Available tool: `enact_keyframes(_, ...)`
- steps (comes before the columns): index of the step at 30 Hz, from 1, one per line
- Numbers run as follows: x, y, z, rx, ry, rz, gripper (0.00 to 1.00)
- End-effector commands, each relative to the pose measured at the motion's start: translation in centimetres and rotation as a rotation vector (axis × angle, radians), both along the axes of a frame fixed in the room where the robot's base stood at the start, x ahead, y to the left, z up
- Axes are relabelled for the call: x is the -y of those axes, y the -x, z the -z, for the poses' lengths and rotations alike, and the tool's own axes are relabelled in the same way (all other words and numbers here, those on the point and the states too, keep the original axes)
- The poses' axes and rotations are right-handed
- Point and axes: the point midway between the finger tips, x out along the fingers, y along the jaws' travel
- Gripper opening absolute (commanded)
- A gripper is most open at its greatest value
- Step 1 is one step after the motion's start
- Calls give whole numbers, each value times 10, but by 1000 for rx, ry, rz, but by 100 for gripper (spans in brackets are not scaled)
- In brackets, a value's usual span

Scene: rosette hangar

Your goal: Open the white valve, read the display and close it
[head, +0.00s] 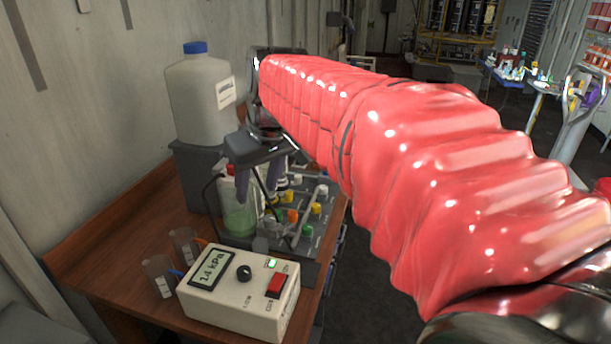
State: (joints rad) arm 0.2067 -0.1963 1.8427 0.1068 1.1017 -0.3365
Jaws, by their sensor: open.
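The valve panel (325,225) is a grey board on the wooden bench with pipes and coloured knobs. White knobs show on it, one at its right edge (323,190) and one near its back (297,179); which is the task's white valve I cannot tell. The display (212,269) on a cream box in front reads about 1.4 kPa; the decimal point is hard to make out. My gripper (259,182) is open, with dark purple fingers pointing down above the panel's left side. It hides part of the panel, and contact with any knob cannot be told.
The cream box (240,305) has a black knob, a red switch and a lit green lamp. A bottle of green liquid (238,215) stands beside the panel. A white jug (200,100) stands on a grey block behind. Two clear beakers (160,278) are at the left.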

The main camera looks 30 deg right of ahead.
Motion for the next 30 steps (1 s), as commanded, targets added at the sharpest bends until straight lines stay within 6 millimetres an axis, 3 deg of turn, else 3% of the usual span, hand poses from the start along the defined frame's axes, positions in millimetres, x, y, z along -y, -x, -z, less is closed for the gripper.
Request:
enact_keyframes(11, -41, 82, 35, 35, -5, 42, 44)
enact_keyframes(21, -64, 149, 83, 69, -20, 76, 44)
enact_keyframes(30, -71, 178, 111, 85, -29, 94, 44)
